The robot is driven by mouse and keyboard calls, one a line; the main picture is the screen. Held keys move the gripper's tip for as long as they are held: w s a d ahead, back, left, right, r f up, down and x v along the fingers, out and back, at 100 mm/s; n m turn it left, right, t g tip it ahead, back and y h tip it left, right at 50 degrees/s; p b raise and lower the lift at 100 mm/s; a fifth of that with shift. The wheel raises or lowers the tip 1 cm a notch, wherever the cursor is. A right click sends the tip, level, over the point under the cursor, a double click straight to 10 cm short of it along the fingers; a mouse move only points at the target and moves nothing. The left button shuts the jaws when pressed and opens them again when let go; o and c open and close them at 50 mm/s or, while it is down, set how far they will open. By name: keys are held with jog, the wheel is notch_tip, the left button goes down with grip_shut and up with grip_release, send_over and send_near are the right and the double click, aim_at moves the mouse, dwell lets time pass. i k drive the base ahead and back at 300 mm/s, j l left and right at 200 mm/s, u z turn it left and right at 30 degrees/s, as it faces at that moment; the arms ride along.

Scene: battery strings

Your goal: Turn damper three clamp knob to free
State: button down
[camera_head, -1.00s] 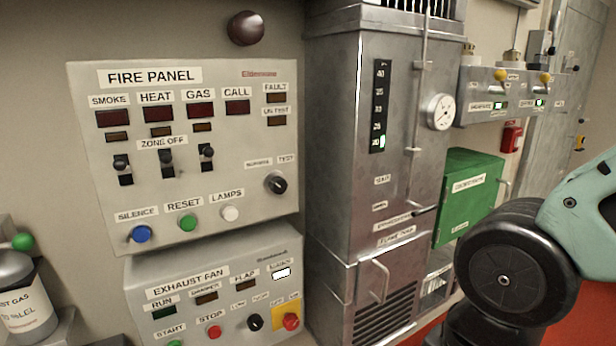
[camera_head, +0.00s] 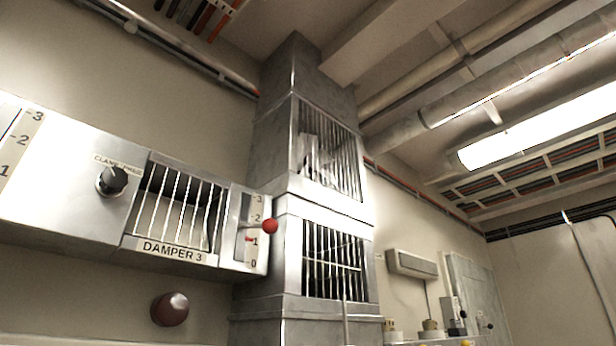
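The damper 3 unit (camera_head: 125,255) is a metal box on the left wall with a "DAMPER 3" label under a barred opening (camera_head: 180,208). Its clamp knob (camera_head: 112,180) is black and round, left of the opening, under a small label that reads roughly "CLAMP" and "FREE". Which word the knob points at is too small to tell. A lever with a red ball (camera_head: 269,226) stands at the right end, beside a scale marked 0 to 3. My gripper is not in view.
A metal duct column (camera_head: 259,270) with barred windows rises right of the damper unit. A dark red round thing (camera_head: 170,309) is on the wall below. Pipes and a lit lamp (camera_head: 540,130) run along the ceiling.

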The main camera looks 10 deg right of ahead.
aim_at(113, 180)
jog(key=u, duration=1.65)
